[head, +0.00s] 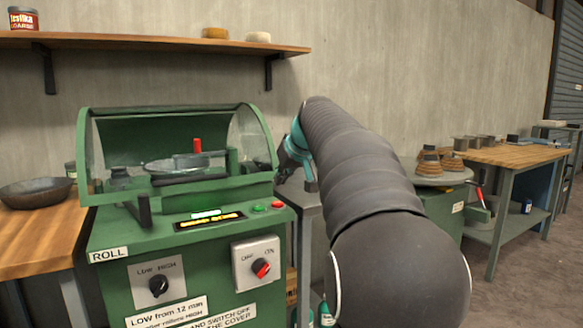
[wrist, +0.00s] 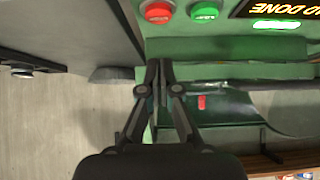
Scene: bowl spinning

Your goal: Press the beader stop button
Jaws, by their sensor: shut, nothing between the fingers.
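The red stop button (head: 278,205) sits at the right end of the green beader's (head: 150,240) top front panel, beside a green button (head: 258,208). In the wrist view, the red button (wrist: 157,11) and the green button (wrist: 204,11) are at the top edge. My gripper (wrist: 158,65) is shut and empty, with its fingertips below the red button in that picture and apart from it. In the head view my arm comes from the right, and its wrist is by the machine's right side; the fingertips are hard to make out there.
A clear curved cover (head: 240,145) with a green frame stands over the beader's rolls. A lit display (head: 208,217) is left of the buttons. A switch box with a red knob (head: 261,268) is on the front. A wooden bench with a dark bowl (head: 36,193) is at left.

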